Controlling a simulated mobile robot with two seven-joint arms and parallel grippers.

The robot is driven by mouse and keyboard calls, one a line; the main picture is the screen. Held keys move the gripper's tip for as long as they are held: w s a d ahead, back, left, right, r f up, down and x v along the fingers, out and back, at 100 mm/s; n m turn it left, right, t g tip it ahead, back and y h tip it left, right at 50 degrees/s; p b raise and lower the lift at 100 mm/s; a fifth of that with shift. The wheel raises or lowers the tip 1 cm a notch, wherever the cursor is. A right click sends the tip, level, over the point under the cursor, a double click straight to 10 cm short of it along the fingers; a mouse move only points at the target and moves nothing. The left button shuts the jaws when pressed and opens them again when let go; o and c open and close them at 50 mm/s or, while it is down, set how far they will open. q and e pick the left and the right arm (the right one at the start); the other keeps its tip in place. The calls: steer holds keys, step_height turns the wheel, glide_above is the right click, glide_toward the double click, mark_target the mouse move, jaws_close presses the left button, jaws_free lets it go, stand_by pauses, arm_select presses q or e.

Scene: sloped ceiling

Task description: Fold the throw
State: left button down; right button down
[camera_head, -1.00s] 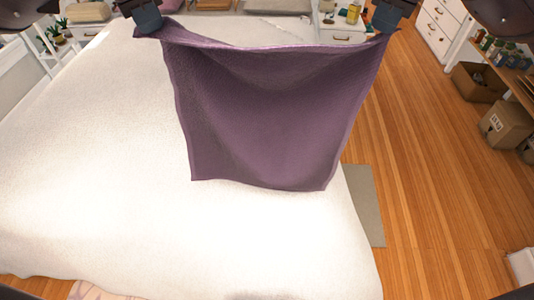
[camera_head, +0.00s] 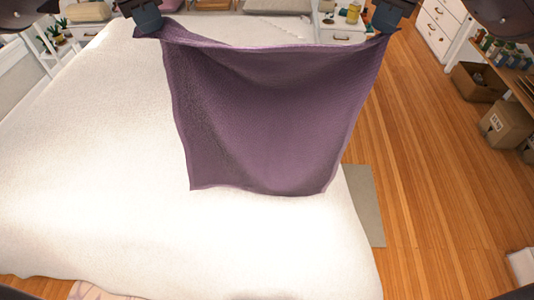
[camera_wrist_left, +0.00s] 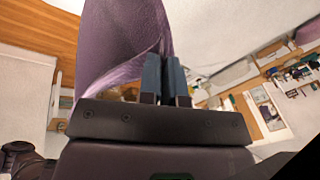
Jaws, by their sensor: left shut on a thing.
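The purple throw (camera_head: 270,120) hangs between my two grippers in the head view, its top edge sagging a little. Its lower edge reaches down in front of or onto the white bed (camera_head: 80,170); I cannot tell how much touches. My left gripper (camera_head: 148,28) is shut on the throw's upper left corner. The left wrist view shows its fingers (camera_wrist_left: 165,75) close together beside the purple cloth (camera_wrist_left: 120,45). My right gripper (camera_head: 386,24) is at the throw's upper right corner, and the cloth hangs from it. Its fingertips are hard to make out.
Wooden floor (camera_head: 420,190) lies right of the bed, with a grey mat (camera_head: 364,205) by its edge. Cardboard boxes (camera_head: 505,122) and a shelf stand at the right. A white nightstand (camera_head: 340,32) stands behind the throw. The left part of the bed is clear.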

arm_select(q)
steer(key=shift+f, duration=0.15)
arm_select(e)
steer(key=shift+f, duration=0.15)
stand_by(0.4)
